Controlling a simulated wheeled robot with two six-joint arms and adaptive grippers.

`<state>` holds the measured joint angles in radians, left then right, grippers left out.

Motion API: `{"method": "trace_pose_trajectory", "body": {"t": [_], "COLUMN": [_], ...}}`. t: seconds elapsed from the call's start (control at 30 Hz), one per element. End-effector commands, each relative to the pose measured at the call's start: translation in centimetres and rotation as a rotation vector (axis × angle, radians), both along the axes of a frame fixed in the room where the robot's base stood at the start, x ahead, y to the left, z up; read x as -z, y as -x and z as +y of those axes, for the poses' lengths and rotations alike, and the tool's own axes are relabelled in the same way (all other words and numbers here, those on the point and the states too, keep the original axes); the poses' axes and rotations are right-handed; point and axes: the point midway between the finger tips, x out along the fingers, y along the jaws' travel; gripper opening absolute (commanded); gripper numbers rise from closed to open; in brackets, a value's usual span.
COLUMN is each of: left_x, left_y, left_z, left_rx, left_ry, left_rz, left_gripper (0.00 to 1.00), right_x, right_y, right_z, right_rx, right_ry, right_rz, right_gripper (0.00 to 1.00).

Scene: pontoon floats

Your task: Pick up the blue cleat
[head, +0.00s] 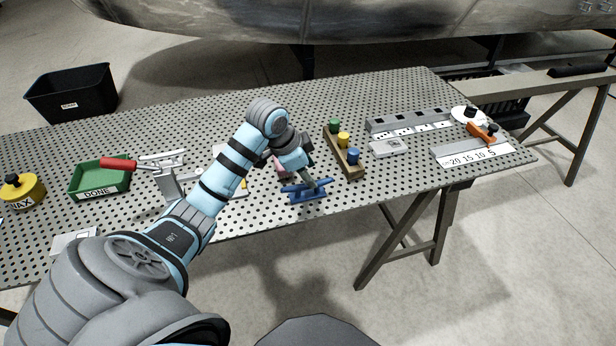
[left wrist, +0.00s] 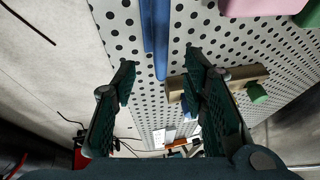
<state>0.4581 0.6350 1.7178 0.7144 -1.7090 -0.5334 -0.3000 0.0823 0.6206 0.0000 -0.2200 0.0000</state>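The blue cleat (head: 309,197) lies on the perforated table near its front edge. My left gripper (head: 316,182) is just above it, pointing down, and partly hides it in the head view. In the left wrist view the cleat (left wrist: 155,35) is a long blue bar running from the top edge down to the gap between the fingertips. The left gripper (left wrist: 160,80) is open there, with one finger on each side and a gap to the bar. I cannot tell whether a fingertip touches it. My right gripper is in neither view.
A wooden block (head: 351,171) with green, yellow and blue knobs stands close to the right of the cleat; it shows beside the finger in the left wrist view (left wrist: 252,75). A pink thing (left wrist: 250,7) is nearby. A green DONE tray (head: 99,178) and red-handled tool (head: 118,163) lie left.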

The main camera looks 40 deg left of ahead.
Motion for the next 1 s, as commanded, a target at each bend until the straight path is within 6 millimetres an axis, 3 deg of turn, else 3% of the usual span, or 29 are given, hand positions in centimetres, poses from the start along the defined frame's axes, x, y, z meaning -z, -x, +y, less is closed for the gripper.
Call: {"method": "trace_pose_trajectory", "body": {"t": [0.3,0.53,0.8,1.0], "left_x": [5.0,5.1,5.1,5.1], "left_y": [-2.0,-2.1,-2.1,-2.1], "left_z": [-0.1,-0.1,-0.1,-0.1], "left_rx": [-0.002,-0.001,-0.001,-0.001], "left_ry": [0.001,-0.002,-0.002,-0.002], "left_rz": [0.0,0.0,0.0,0.0], "left_gripper": [0.4,0.4,0.0,0.0], "right_x": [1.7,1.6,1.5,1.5], "right_y": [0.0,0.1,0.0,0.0], "right_z": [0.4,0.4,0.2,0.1], "right_rx": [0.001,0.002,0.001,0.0], "right_ry": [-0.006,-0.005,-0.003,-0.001], "right_rz": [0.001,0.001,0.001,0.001], "right_gripper": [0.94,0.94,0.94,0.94]}}
